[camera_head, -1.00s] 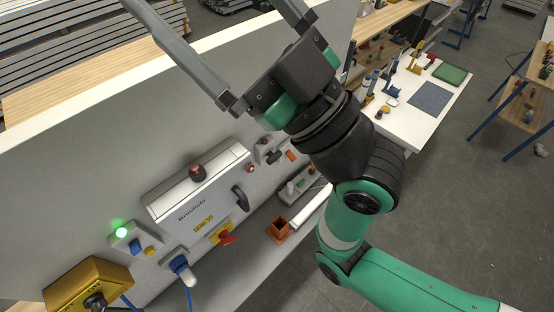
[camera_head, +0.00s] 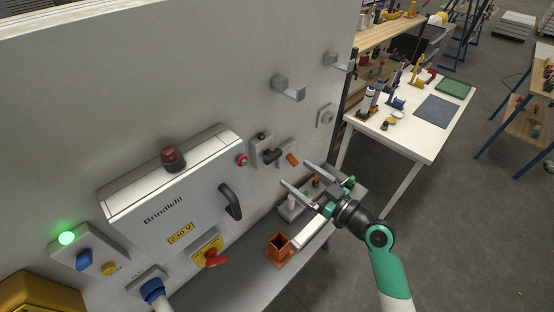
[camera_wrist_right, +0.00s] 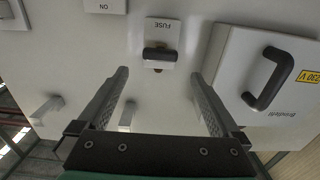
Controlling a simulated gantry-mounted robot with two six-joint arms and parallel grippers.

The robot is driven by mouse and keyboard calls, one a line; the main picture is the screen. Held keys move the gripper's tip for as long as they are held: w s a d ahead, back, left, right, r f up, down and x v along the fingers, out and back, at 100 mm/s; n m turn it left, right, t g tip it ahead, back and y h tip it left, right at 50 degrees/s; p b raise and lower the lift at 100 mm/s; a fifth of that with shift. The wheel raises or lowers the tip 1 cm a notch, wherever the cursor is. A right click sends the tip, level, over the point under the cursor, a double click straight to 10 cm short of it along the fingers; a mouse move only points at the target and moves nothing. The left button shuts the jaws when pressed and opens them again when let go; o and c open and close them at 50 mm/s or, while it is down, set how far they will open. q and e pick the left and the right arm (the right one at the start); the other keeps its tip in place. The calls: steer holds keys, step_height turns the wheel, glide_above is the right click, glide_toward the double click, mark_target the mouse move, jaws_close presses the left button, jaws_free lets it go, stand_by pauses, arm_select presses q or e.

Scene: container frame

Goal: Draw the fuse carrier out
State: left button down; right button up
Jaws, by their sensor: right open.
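The fuse carrier (camera_head: 272,155) is a black handle on a light plate on the white panel, just right of the cabinet. It also shows in the right wrist view (camera_wrist_right: 160,54), on a plate with an upside-down FUSE label. My right gripper (camera_head: 295,173) is open, with its two fingers pointing at the panel, a little right of and below the carrier in the head view. In the right wrist view my right gripper (camera_wrist_right: 160,73) has the carrier centred beyond its fingertips, with nothing held. My left gripper is out of view.
The cabinet (camera_head: 175,205) with a black door handle (camera_head: 230,201) stands out from the panel beside the carrier. An orange square holder (camera_head: 279,247) stands on the shelf below. Two grey hooks, one here (camera_head: 288,88), stick out above. A white table (camera_head: 405,135) is behind.

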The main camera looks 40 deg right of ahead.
mark_target(275, 158)
steer(key=w, duration=0.9)
steer(key=shift+a, duration=0.3)
jaws_close()
